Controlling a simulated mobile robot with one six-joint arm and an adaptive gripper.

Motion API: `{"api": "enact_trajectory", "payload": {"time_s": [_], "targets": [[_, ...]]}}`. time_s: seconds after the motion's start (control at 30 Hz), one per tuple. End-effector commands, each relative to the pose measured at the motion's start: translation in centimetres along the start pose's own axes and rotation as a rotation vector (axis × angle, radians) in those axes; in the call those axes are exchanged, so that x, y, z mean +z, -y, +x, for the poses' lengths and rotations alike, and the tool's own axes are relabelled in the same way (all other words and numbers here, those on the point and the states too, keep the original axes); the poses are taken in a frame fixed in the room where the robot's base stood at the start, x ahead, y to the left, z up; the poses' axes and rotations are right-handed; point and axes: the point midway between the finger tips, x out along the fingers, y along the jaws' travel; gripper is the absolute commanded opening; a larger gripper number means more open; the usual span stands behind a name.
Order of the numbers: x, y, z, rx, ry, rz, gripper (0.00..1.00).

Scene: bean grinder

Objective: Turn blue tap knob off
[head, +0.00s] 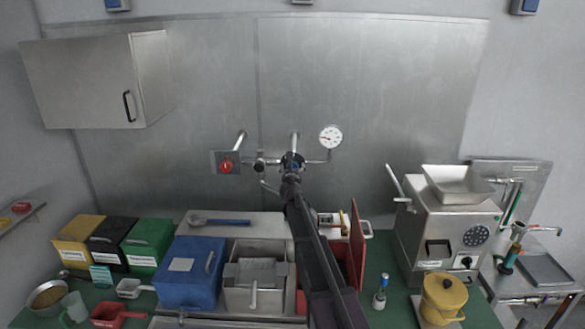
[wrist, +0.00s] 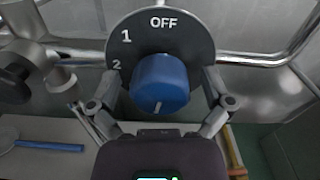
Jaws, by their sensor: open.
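The blue tap knob (wrist: 161,84) sits on a dark round dial plate (wrist: 160,22) on the wall pipe. The plate reads OFF at the top, with 1 and 2 down its left side. A white mark on the knob's front face is near its lower edge. My gripper (wrist: 158,80) is open, one finger on each side of the knob; I cannot tell whether they touch it. In the head view my gripper (head: 290,172) is at the pipe and the arm hides most of the knob.
A pressure gauge (head: 330,137) is right of the knob, and a red button box (head: 226,162) is left. Below stand a blue bin (head: 190,272), a metal container (head: 258,278) and a red open lid (head: 357,245). A grinder (head: 445,225) stands at right.

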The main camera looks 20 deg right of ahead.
Motion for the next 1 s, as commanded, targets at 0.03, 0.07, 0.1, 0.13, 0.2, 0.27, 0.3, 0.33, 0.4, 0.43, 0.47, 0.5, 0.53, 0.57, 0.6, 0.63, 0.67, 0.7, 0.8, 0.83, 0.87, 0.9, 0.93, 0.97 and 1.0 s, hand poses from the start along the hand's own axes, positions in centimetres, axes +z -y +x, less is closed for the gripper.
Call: {"api": "enact_trajectory", "payload": {"time_s": [0.03, 0.07, 0.1, 0.13, 0.2, 0.27, 0.3, 0.33, 0.4, 0.43, 0.47, 0.5, 0.53, 0.57, 0.6, 0.63, 0.67, 0.7, 0.8, 0.83, 0.87, 0.9, 0.93, 0.97, 1.0], "targets": [[0.0, 0.01, -0.01, 0.0, 0.0, 0.0, 1.0], [0.0, 0.01, -0.02, 0.0, 0.0, 0.0, 1.0], [0.0, 0.01, -0.02, 0.0, 0.0, 0.0, 1.0], [0.0, 0.0, -0.02, 0.0, 0.0, 0.0, 1.0], [0.0, 0.0, -0.03, 0.0, 0.0, 0.0, 0.88], [0.0, 0.0, -0.03, 0.0, 0.0, 0.0, 0.7], [0.0, 0.0, -0.03, 0.0, 0.0, 0.0, 0.58], [0.0, 0.0, -0.03, 0.0, 0.0, 0.0, 0.49], [0.0, 0.0, -0.03, 0.0, 0.0, 0.0, 0.29], [0.0, 0.0, -0.02, 0.0, 0.0, 0.0, 0.2], [0.0, -0.01, -0.02, 0.0, 0.0, 0.0, 0.18], [0.01, -0.01, -0.01, 0.0, 0.0, 0.0, 0.18], [0.01, -0.01, -0.01, 0.0, 0.0, 0.0, 0.18], [0.01, -0.02, 0.0, 0.0, 0.0, 0.0, 0.18], [0.01, -0.02, 0.01, 0.0, 0.0, 0.001, 0.18], [0.01, -0.02, 0.01, 0.0, 0.0, 0.002, 0.18], [0.01, -0.02, 0.02, 0.0, 0.0, 0.003, 0.18], [0.01, -0.02, 0.02, 0.0, 0.0, 0.006, 0.18], [0.01, -0.02, 0.04, 0.0, 0.0, 0.022, 0.18], [0.02, -0.02, 0.05, 0.0, 0.0, 0.029, 0.18], [0.01, -0.02, 0.05, 0.0, 0.0, 0.037, 0.18], [0.01, -0.02, 0.06, 0.0, 0.0, 0.049, 0.18], [0.01, -0.01, 0.06, 0.0, 0.0, 0.061, 0.18], [0.01, -0.01, 0.07, 0.0, -0.001, 0.073, 0.18], [0.01, -0.01, 0.07, 0.0, -0.001, 0.091, 0.18]]}}
